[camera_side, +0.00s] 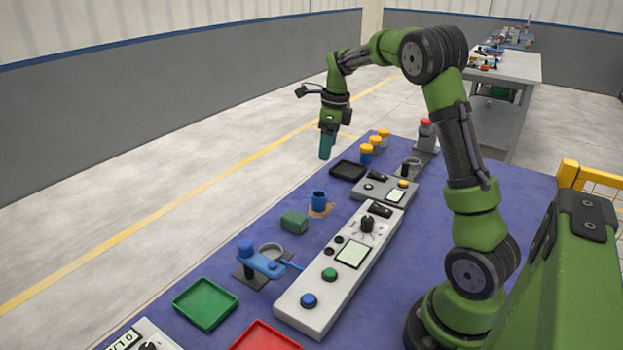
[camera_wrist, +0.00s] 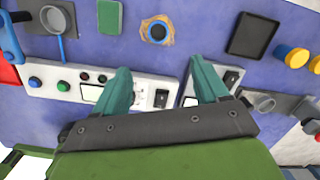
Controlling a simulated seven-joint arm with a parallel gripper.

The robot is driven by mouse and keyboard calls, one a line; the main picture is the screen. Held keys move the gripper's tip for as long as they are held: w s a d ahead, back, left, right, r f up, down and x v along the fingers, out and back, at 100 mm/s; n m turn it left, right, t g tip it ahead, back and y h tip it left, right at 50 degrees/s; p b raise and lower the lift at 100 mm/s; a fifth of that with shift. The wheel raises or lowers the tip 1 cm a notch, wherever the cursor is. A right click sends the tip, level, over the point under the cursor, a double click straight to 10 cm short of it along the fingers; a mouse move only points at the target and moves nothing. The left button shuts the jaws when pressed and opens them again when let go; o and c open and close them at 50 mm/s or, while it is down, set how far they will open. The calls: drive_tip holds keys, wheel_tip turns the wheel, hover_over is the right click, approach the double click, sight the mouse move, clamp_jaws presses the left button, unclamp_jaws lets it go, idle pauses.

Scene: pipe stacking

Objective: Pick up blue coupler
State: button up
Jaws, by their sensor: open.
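The blue coupler (camera_side: 319,201) is a short upright blue cylinder on a tan patch on the blue table. In the wrist view the coupler (camera_wrist: 157,33) shows from above as a ring with a dark middle, near the top edge. My gripper (camera_side: 326,148) hangs in the air, pointing down, above and beyond the coupler in the side view. In the wrist view its two teal fingers (camera_wrist: 160,70) are spread apart with nothing between them. The coupler lies past the fingertips, apart from them.
A green block (camera_side: 294,221) stands near the coupler. A long control panel (camera_side: 338,272) and a smaller one (camera_side: 385,190) lie alongside. A black tray (camera_side: 348,170) and yellow-topped pieces (camera_side: 366,153) stand farther back. A blue fixture (camera_side: 260,262) and green tray (camera_side: 205,303) are nearer.

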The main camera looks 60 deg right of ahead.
drive_tip(key=m, duration=0.1)
approach(319, 194)
drive_tip(key=shift+m, duration=0.4)
wheel_tip(319, 194, down, 5)
drive_tip(key=shift+w+a+f, duration=0.1)
drive_tip(key=shift+w+a, duration=0.05)
drive_tip(key=shift+a, duration=0.05)
drive_tip(key=f, duration=0.5)
drive_tip(key=shift+w, duration=0.4)
drive_tip(key=shift+c, duration=0.3)
